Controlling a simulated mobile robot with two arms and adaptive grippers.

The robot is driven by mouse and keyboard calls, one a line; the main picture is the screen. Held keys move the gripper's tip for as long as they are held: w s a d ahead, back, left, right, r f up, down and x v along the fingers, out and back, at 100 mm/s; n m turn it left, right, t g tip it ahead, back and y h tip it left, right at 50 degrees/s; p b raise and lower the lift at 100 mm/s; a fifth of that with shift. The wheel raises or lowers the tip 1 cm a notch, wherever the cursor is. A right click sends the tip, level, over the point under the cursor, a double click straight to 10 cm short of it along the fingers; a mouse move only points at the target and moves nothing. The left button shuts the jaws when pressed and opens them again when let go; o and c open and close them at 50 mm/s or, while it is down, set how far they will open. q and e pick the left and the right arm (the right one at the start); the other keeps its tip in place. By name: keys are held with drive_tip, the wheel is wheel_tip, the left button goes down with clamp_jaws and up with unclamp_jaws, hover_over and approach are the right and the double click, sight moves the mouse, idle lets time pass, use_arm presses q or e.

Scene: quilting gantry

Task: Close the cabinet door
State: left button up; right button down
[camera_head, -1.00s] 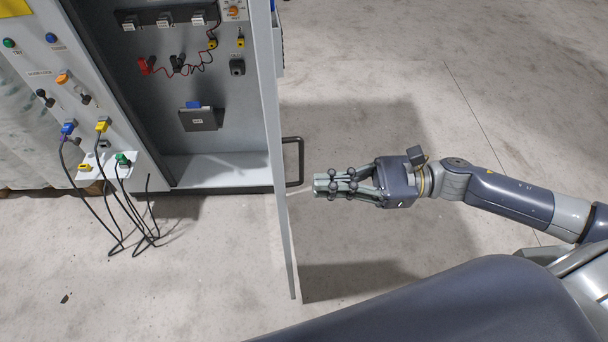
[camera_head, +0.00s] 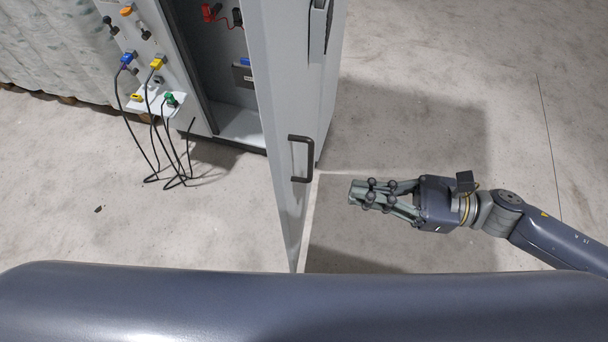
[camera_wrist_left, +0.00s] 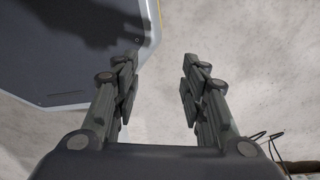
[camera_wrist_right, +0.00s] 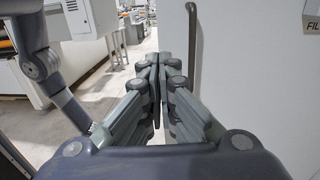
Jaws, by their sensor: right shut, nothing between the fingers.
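The grey cabinet door (camera_head: 285,95) stands open in the head view, swung out from the cabinet toward me. Its black bar handle (camera_head: 306,159) is on the outer face, and also shows in the right wrist view (camera_wrist_right: 192,50). My right gripper (camera_head: 360,191) is shut and empty, to the right of the handle and apart from it. In the right wrist view its fingers (camera_wrist_right: 163,90) are together, with the pale door face (camera_wrist_right: 245,60) ahead. My left gripper (camera_wrist_left: 155,95) is open and empty over bare floor; it is outside the head view.
The cabinet's control panel (camera_head: 150,40) carries plugs with black cables (camera_head: 165,140) hanging to the floor. Wrapped pallet goods (camera_head: 50,45) stand at the back left. Concrete floor is clear right of the door and in front of the cabinet.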

drive_tip(key=p, duration=0.2)
approach(285, 181)
drive_tip(key=a, duration=0.2)
drive_tip(key=a+p, duration=0.1)
drive_tip(key=a+r+p, duration=0.1)
drive_tip(key=a, duration=0.1)
drive_tip(key=shift+w+a, duration=0.3)
drive_tip(key=shift+w+a+f+p, duration=0.15)
drive_tip(key=shift+a+f+p, duration=0.05)
drive_tip(key=shift+a+p, duration=0.35)
use_arm(q)
drive_tip(key=shift+w+d+r, duration=0.1)
drive_tip(key=shift+r, duration=1.3)
drive_tip(key=shift+d+r, duration=0.1)
drive_tip(key=shift+r, duration=1.3)
use_arm(e)
drive_tip(key=shift+a+f, duration=0.1)
drive_tip(key=shift+a, duration=0.05)
